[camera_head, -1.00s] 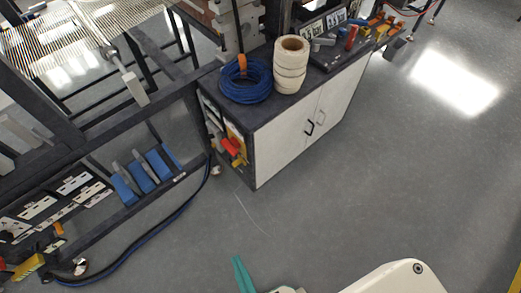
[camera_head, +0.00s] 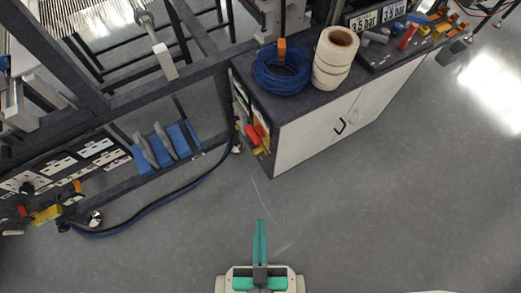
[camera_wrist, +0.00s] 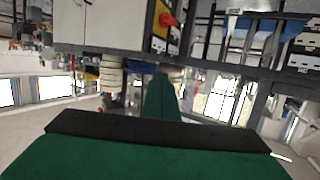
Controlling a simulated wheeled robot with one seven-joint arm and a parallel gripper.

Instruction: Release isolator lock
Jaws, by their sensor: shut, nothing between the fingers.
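The isolator, a red handle (camera_head: 252,133) on a yellow plate (camera_head: 263,140), is on the narrow end face of the dark-framed cabinet. It is seen at a steep angle in the head view, and a separate lock cannot be made out. In the wrist view, the red part (camera_wrist: 169,20) and yellow plate (camera_wrist: 160,37) appear near the top. My gripper (camera_head: 260,224) has teal fingers, shut and empty, over open floor in front of the cabinet and apart from the isolator. Its green fingers (camera_wrist: 161,84) point toward the cabinet in the wrist view.
The white-doored cabinet (camera_head: 318,132) carries a blue hose coil (camera_head: 281,75) and cream rolls (camera_head: 334,58). A dark machine frame (camera_head: 105,112) with blue blocks (camera_head: 146,158) stands left. A black cable (camera_head: 150,208) lies on the floor beside it. The floor in front is clear.

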